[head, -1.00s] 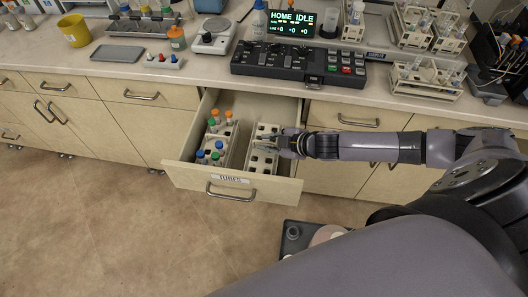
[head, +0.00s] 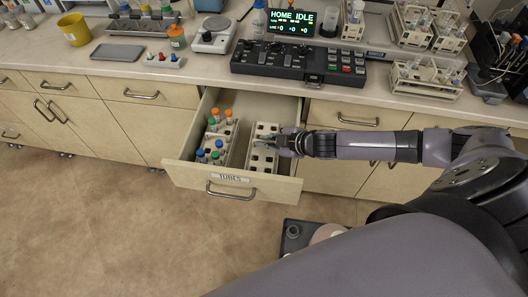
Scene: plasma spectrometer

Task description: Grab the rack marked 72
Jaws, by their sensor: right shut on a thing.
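An open drawer labelled TUBES (head: 232,179) holds two white racks. The right rack (head: 264,160) has dark, empty-looking holes. The left rack (head: 229,146) carries several tubes with orange, green and blue caps. My right gripper (head: 281,145) reaches in from the right and is shut on the right rack, at its right side. The rack still sits inside the drawer. The fingertips are small and partly hidden against the rack. I cannot read a number 72 on either rack. My left gripper is not in view.
The counter above the drawer carries a black control panel (head: 297,63), a lit display (head: 290,23), a balance (head: 213,36) and a grey tray (head: 117,52). More tube racks (head: 426,78) stand at the right. The floor in front is clear at the left.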

